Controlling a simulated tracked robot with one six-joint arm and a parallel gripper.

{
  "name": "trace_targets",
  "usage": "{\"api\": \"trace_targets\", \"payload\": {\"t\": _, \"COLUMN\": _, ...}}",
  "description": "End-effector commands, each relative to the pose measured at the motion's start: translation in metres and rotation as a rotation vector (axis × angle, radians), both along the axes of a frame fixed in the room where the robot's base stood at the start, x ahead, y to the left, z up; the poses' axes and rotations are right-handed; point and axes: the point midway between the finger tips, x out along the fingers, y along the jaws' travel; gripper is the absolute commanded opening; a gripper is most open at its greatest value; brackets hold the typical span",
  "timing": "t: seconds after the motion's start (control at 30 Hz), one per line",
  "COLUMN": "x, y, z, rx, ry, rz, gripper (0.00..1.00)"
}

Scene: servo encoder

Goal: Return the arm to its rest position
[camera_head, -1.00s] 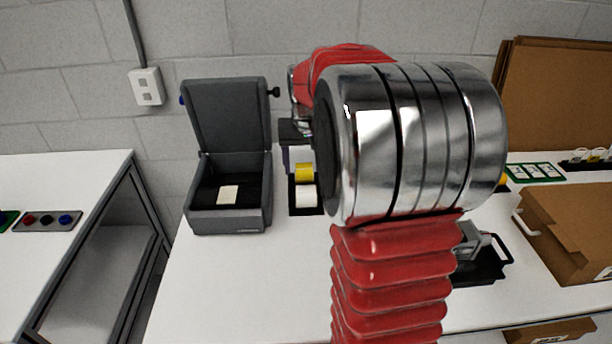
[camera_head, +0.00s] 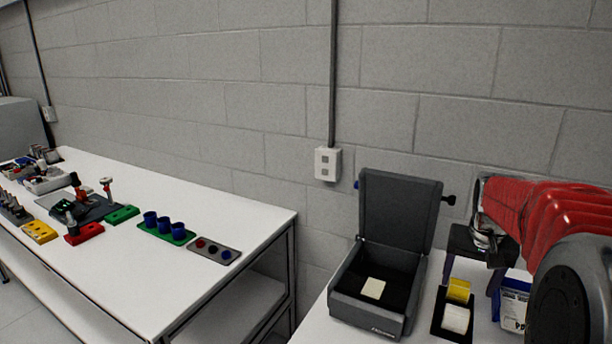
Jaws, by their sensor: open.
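My arm, with a red ribbed sleeve (camera_head: 565,215) and a large metal joint, enters from the right edge. It bends down to my gripper (camera_head: 470,287), a dark body with two fingers pointing down and spread apart. The gripper is open with nothing visibly held between the fingers. It hangs over or just behind a black tray (camera_head: 437,326) with yellow and white items; I cannot tell its exact height. Part of the arm is cut off by the frame edge.
An open grey case (camera_head: 375,318) with a pale card inside stands left of the gripper. A blue-and-white package (camera_head: 515,300) is beside the arm. On the left, a separate white table (camera_head: 175,280) holds several coloured parts. The wall (camera_head: 400,60) is close behind.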

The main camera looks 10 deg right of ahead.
Motion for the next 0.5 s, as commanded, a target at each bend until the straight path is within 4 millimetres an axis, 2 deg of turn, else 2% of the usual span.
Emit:
{"api": "trace_targets", "payload": {"t": 0.1, "x": -0.013, "y": 0.008, "z": -0.017, "rx": 0.015, "ry": 0.027, "rz": 0.010, "gripper": 0.67}}
{"api": "trace_targets", "payload": {"t": 0.2, "x": -0.028, "y": 0.022, "z": -0.022, "rx": 0.019, "ry": 0.034, "rz": 0.030, "gripper": 0.67}}
{"api": "trace_targets", "payload": {"t": 0.5, "x": -0.066, "y": 0.082, "z": -0.020, "rx": 0.013, "ry": 0.026, "rz": 0.126, "gripper": 0.67}}
